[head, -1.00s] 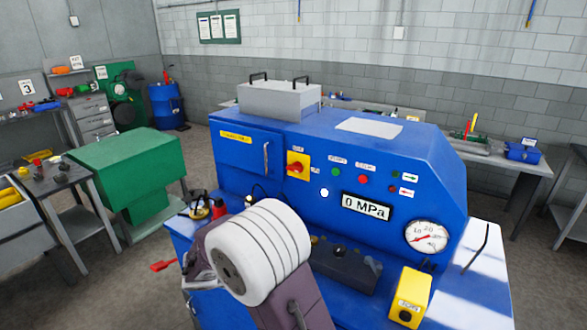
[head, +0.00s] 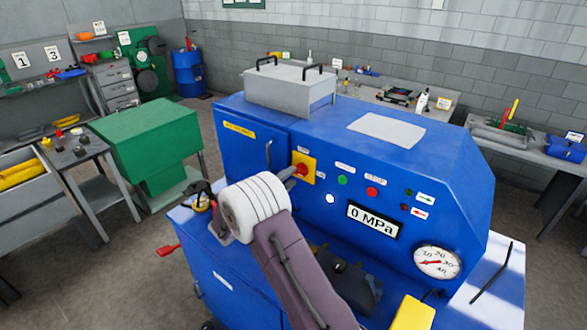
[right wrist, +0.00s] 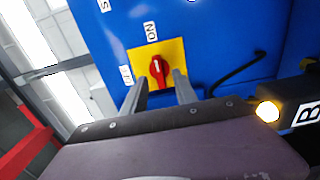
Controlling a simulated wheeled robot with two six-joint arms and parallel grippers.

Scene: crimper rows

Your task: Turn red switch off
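The red switch is a red knob on a yellow plate on the front of the blue machine (head: 250,200). In the head view the knob (head: 302,170) is partly covered by my right gripper (head: 291,174). In the right wrist view the knob (right wrist: 160,68) has a white mark standing roughly upright, pointing towards the ON label (right wrist: 150,31); another label (right wrist: 126,75) is left of the plate. My right gripper (right wrist: 161,78) is open, one finger on each side of the knob. I cannot tell whether the fingers touch it. My left gripper is not in view.
Green (head: 342,180) and red (head: 372,193) buttons, a 0 MPa display (head: 373,218) and a round gauge (head: 437,262) are right of the switch. A door handle (head: 269,153) is left of it. A yellow box (head: 412,314) stands at the front right.

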